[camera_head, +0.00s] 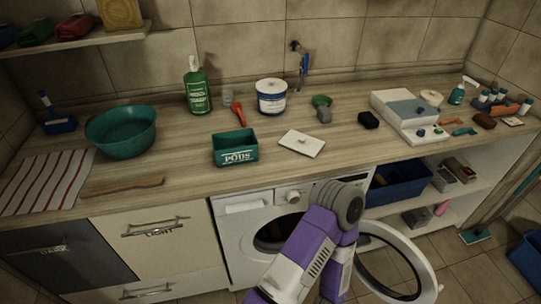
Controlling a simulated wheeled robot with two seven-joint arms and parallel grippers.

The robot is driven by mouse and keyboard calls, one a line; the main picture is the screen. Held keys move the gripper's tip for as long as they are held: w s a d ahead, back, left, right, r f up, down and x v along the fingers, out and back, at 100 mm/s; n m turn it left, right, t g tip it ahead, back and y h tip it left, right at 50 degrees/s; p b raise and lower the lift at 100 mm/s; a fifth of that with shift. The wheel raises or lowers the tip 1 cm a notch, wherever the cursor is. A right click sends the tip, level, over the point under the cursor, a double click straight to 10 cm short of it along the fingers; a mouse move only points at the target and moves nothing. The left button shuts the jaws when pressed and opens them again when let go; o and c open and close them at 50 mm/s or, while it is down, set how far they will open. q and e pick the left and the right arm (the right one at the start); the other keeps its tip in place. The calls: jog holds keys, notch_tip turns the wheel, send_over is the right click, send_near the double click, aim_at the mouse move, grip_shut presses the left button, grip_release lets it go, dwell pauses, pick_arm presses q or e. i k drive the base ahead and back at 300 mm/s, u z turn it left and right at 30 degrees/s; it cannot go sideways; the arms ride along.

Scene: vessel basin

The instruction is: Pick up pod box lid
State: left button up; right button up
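The teal pod box (235,158), marked PODS on its front, stands open-topped on the wooden counter. Neither gripper shows in the view.
A green bottle (197,91) is further left, and a dark block (369,120) is right of the lid. Below, the washing machine door (432,284) hangs open. The counter in front of the lid is clear.

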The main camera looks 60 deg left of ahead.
aim_at(305, 144)
jog(key=k, duration=0.2)
jog(key=u, duration=1.05)
